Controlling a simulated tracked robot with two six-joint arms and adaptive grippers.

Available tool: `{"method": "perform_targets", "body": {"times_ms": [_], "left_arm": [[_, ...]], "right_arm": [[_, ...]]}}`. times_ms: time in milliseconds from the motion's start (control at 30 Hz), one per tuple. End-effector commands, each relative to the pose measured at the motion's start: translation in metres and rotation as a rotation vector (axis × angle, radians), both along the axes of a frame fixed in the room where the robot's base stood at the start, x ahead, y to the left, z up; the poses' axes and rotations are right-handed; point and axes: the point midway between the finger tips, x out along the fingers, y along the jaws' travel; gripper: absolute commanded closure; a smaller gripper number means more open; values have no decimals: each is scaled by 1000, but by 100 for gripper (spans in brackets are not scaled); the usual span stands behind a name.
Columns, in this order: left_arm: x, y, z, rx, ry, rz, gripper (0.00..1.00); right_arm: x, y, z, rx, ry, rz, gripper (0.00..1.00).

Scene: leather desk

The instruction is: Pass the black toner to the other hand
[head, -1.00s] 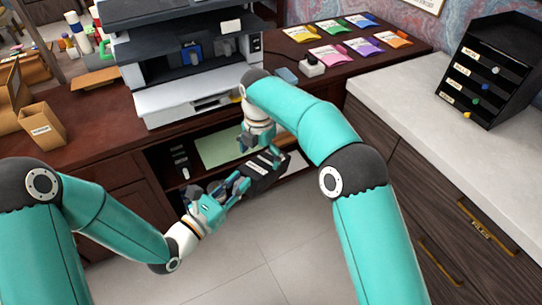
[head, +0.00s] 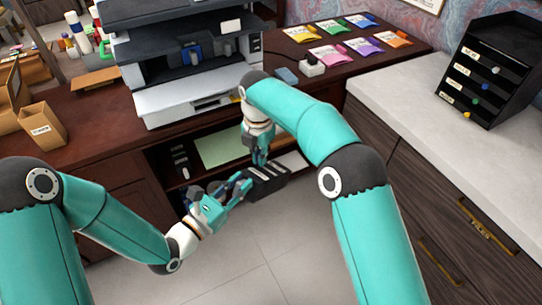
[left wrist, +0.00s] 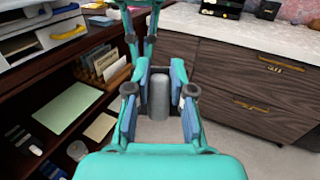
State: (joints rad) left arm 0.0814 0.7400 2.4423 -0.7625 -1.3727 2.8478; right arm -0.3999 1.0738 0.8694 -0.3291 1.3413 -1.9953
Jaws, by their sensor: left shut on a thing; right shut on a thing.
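The black toner (head: 268,184) is a dark, long cartridge with pale label marks, held in the air in front of the desk's open shelf. My left gripper (head: 240,184) is shut on its left end. My right gripper (head: 260,160) comes down from above and is shut on the toner near its middle. In the left wrist view, a grey rounded end of the toner (left wrist: 158,97) sits between the blue-padded fingers of my left gripper (left wrist: 160,88). The fingers of my right gripper (left wrist: 141,45) show just beyond it. The toner's far part is hidden there.
The printer (head: 190,75) stands on the brown desk (head: 90,130) above the shelf. Colored packets (head: 330,52) lie at the back. A pale counter (head: 420,95) with a black drawer unit (head: 490,75) is at right. Floor below the grippers is clear.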

Motion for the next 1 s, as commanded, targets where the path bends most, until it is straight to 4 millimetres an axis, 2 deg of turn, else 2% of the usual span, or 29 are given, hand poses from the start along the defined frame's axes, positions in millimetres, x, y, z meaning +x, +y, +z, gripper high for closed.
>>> {"method": "perform_targets", "body": {"times_ms": [33, 233, 267, 833, 1000], "left_arm": [[5, 4, 3, -1, -11, 18, 100], [5, 5, 3, 0, -12, 20, 100], [5, 5, 3, 0, -12, 20, 100], [4, 5, 1, 1, -6, 18, 100], [4, 5, 1, 2, -6, 18, 100]], "right_arm": [[-3, -1, -2, -6, 15, 2, 100], [-3, -2, -2, -8, 15, 2, 100], [-3, -2, -2, -8, 15, 2, 97], [-2, -2, 0, -7, 11, 1, 2], [-2, -2, 0, -6, 10, 1, 0]]}}
